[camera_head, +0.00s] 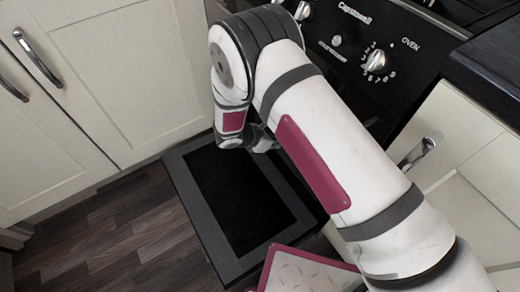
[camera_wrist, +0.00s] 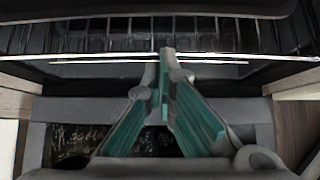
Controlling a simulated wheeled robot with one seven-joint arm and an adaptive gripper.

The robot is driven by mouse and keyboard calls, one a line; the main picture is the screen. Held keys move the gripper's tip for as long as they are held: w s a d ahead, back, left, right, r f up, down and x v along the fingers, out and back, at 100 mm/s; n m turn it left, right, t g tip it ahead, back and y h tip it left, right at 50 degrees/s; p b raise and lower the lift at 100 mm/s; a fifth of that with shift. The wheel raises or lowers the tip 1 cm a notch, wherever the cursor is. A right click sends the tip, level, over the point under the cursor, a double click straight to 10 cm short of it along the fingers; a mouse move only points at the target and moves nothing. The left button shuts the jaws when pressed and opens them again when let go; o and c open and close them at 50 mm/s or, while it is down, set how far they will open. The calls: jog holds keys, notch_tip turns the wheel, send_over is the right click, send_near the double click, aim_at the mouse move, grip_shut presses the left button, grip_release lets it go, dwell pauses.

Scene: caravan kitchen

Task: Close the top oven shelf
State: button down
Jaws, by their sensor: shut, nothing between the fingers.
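The oven door (camera_head: 235,205) is swung down, with its dark inner panel facing up, in the head view. The oven's mouth is mostly hidden behind my arm. In the wrist view, a wire oven shelf (camera_wrist: 220,38) shows at the top, with a shiny front bar (camera_wrist: 270,57) running across the picture. A second, thinner bar shows just below it. My gripper (camera_wrist: 165,52) is shut and empty, with its fingertips together at the front bar near the middle. I cannot tell whether they touch it. My arm hides the fingertips in the head view.
The control panel with its knobs (camera_head: 377,62) is above the oven. Cream cabinets (camera_head: 115,65) stand at the left, and a cabinet handle (camera_head: 418,153) sticks out at the right. Bare wooden floor (camera_head: 115,235) lies left of the open door.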

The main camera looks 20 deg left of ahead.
jog(key=shift+w+d, duration=1.5)
jog(key=shift+w, duration=0.25)
jog(key=shift+s+a, duration=0.25)
jog(key=s+a+f+p+v, duration=0.1)
jog(key=p+v, duration=0.2)
jog(key=v, duration=0.9)
jog(key=shift+s+f, duration=0.2)
jog(key=shift+s, duration=0.1)
jog(key=shift+a, duration=0.1)
